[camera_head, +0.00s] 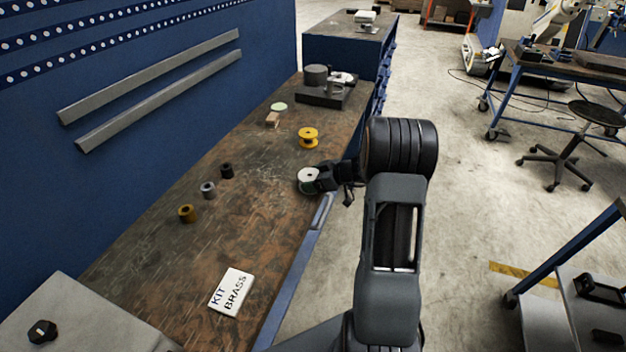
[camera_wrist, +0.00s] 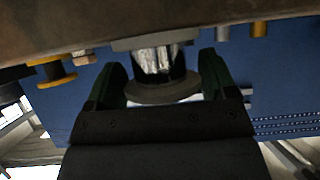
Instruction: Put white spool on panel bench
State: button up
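The white spool (camera_head: 308,175) stands upright on the brown worktop of the bench (camera_head: 215,160), close to its right edge. My gripper (camera_head: 322,178) reaches it from the right, low over the edge. In the wrist view, which is upside down, a spool (camera_wrist: 155,62) with a pale, shiny core sits between the two dark green fingers of my gripper (camera_wrist: 162,78). The fingers stand apart on either side of its flange, and gaps show between them and the core. In the head view my wrist hides the fingertips.
A yellow spool (camera_head: 308,138) stands just behind. Three small cylinders, black (camera_head: 227,171), grey (camera_head: 208,189) and brass (camera_head: 187,213), stand left. A "KIT BRASS" card (camera_head: 231,291) lies at the front. A dark stand (camera_head: 325,92) is at the back. The blue wall (camera_head: 130,100) bounds the left.

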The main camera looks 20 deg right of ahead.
jog(key=o, duration=0.4)
jog(key=shift+r, duration=0.15)
